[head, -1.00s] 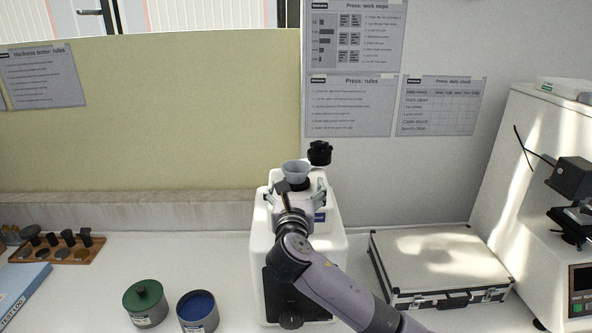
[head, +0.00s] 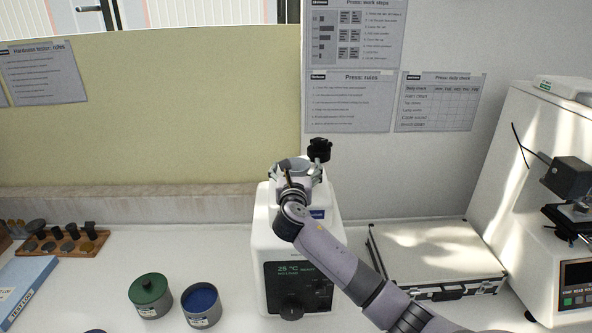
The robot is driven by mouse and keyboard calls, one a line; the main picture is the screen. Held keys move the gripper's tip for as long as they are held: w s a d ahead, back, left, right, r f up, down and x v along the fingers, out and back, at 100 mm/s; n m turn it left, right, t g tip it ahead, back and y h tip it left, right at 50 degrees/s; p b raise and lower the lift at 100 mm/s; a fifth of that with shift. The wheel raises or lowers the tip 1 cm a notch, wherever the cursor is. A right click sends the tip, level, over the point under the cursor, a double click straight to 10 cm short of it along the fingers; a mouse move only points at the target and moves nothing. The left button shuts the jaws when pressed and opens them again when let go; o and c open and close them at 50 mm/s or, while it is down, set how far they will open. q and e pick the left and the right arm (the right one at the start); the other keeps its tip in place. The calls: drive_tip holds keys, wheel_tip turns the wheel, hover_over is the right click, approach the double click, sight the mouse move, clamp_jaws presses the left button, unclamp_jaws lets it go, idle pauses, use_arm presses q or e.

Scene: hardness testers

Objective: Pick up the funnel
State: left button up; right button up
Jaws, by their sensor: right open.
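The grey funnel (head: 292,163) stands on top of the white press (head: 262,228), at the middle of the head view. Its lower part is hidden behind my right gripper. My right gripper (head: 296,171) is at the funnel, with its fingers spread, one on the left side and one on the right side of it. The fingers are open; whether either touches the funnel cannot be told. My left gripper is not in view.
A black knob (head: 319,149) stands just behind and right of the funnel. A silver case (head: 437,250) lies right of the press. A green-lidded tin (head: 150,291) and a blue-topped tin (head: 201,299) stand to its left. A white tester (head: 518,215) stands far right.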

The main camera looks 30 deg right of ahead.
drive_tip(key=shift+s, duration=0.1)
drive_tip(key=shift+c, duration=0.5)
drive_tip(key=c, duration=1.1)
drive_tip(key=shift+o, duration=0.2)
drive_tip(key=shift+r, duration=0.1)
